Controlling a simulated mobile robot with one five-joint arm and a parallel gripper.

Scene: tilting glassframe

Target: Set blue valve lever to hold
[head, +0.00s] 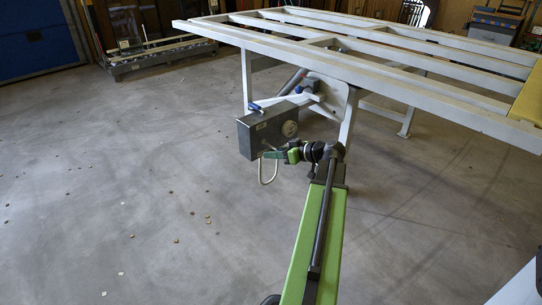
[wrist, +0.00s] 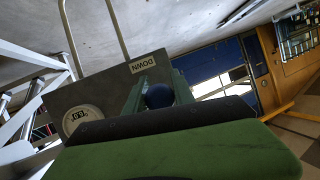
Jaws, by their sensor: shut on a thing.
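A grey control box (head: 262,133) with a round dial (head: 289,129) hangs under the tilting frame. My gripper (head: 268,154) is at the lower front of the box. In the wrist view my gripper (wrist: 159,90) is shut on a dark blue ball knob (wrist: 159,96), which looks like the end of the valve lever. The lever's shaft and pivot are hidden, so I cannot tell its setting.
The white tilting frame (head: 330,41) spans the upper right on legs. A small blue part (head: 255,107) shows at the box's top left. A thin metal loop (head: 268,178) hangs below the box. The floor (head: 130,170) to the left is open, with small scattered bits.

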